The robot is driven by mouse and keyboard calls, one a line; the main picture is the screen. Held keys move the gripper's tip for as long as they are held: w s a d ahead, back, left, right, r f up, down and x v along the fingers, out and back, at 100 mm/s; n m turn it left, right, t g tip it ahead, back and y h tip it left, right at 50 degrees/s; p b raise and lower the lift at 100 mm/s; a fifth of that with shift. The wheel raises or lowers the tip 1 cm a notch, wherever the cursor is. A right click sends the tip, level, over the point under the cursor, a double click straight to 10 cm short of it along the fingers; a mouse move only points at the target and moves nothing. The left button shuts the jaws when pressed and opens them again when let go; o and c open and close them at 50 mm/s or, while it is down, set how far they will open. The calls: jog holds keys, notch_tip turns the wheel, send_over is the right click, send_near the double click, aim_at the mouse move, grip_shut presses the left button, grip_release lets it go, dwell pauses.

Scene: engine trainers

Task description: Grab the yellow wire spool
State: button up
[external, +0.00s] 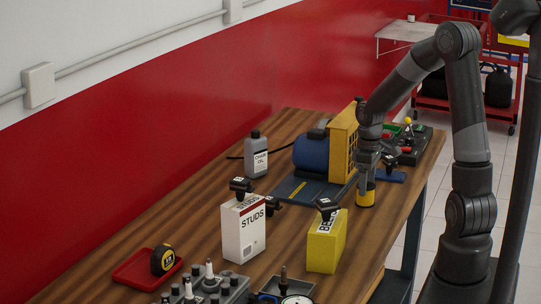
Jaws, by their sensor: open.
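The yellow wire spool (365,198) looks like a small yellow cylinder with a dark upper part. It stands upright on the wooden workbench, near the edge on the right. My gripper (367,175) points down right above it, and its fingertips overlap the spool's top in this view. My gripper is open. I cannot tell whether the fingers are around the spool or just over it. The fingers hide part of the spool's top.
A blue motor with a yellow guard (342,140) stands just behind. A yellow box (326,243), a white studs box (243,229) and a grey bottle (256,155) stand on the workbench (190,220). A tape measure (163,260) sits on a red tray (140,270).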

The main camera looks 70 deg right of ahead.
jog(key=shift+f, duration=0.9)
jog(key=c, duration=1.1)
